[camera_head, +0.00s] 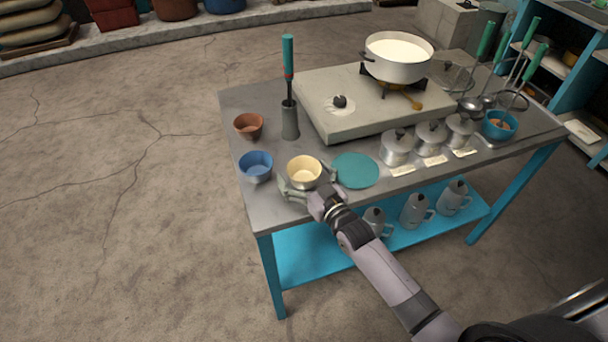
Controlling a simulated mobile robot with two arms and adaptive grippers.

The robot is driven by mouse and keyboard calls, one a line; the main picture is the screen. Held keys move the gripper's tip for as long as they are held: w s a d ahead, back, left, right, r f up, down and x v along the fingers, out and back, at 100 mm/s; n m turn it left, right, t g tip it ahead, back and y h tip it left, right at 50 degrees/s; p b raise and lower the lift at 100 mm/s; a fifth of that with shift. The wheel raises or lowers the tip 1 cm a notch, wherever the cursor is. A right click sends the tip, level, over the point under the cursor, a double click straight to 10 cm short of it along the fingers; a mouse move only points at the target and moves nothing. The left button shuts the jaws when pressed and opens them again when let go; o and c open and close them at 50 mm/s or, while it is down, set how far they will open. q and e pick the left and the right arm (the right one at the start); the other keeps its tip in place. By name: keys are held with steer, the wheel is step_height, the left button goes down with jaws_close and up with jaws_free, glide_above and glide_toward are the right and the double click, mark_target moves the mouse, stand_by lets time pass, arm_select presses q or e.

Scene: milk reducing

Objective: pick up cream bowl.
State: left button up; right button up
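The cream bowl (304,170) stands upright on the grey metal table near its front left edge. My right gripper (308,182) is at table height with its fingers spread around the near part of the bowl, one finger on the left and one on the right. The fingers look wide apart, and I cannot see clear contact with the bowl. The lower near side of the bowl is partly hidden by the gripper. My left gripper is not in view.
A blue bowl (255,166) is close to the left finger, with a brown bowl (248,126) behind it. A teal disc (356,171) lies just right of the gripper. A holder (290,122) with a green-handled tool and a stove (345,118) with a white pot (398,62) stand behind.

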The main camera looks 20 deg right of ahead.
steer(key=c, duration=1.2)
steer(key=shift+o, duration=0.2)
